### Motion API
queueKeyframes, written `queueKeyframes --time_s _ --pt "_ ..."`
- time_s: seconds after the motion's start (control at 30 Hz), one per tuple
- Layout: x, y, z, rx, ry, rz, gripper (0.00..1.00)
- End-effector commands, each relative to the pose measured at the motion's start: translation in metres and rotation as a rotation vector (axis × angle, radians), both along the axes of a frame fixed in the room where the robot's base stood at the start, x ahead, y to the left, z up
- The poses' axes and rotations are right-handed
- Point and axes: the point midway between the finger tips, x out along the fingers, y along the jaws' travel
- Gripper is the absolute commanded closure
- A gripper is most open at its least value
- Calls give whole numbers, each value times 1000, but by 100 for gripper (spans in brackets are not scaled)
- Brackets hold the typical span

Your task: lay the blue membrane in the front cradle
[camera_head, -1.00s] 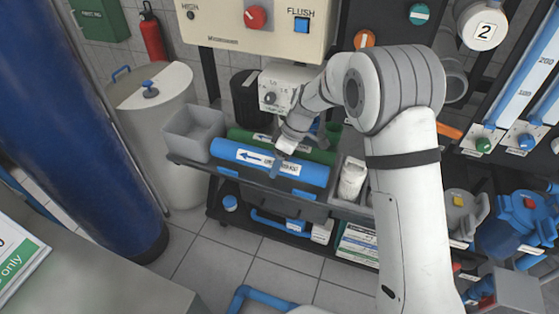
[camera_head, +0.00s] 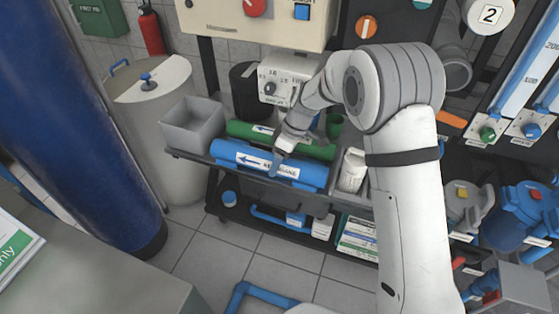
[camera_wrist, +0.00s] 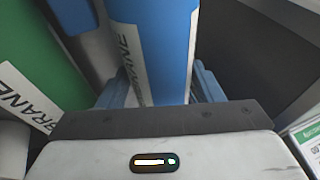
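The blue membrane (camera_head: 240,156) is a long blue tube with a white arrow label. It lies lengthwise over the front edge of the cart's upper shelf, in line with the front cradle (camera_head: 308,186), whose blue supports show partly below it. I cannot tell whether it rests fully on them. My gripper (camera_head: 276,164) reaches down onto the tube near its middle, with a finger over the label. In the wrist view the blue membrane (camera_wrist: 165,45) runs between the two blue fingers, which are shut on it. Its far underside is hidden.
A green membrane (camera_head: 312,148) lies just behind, parallel to the blue one. A grey bin (camera_head: 193,130) stands at the shelf's left end and a white bottle (camera_head: 352,170) at the right. A control box (camera_head: 287,80) hangs behind.

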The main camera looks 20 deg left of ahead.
Motion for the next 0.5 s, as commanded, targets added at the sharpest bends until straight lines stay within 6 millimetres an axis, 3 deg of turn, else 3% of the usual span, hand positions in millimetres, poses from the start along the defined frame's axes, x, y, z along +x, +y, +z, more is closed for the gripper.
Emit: queueKeyframes --time_s 0.13,0.5 --pt "0 -2 -6 -6 2 -2 20" --pt "1 -4 -7 -7 -1 -3 20"
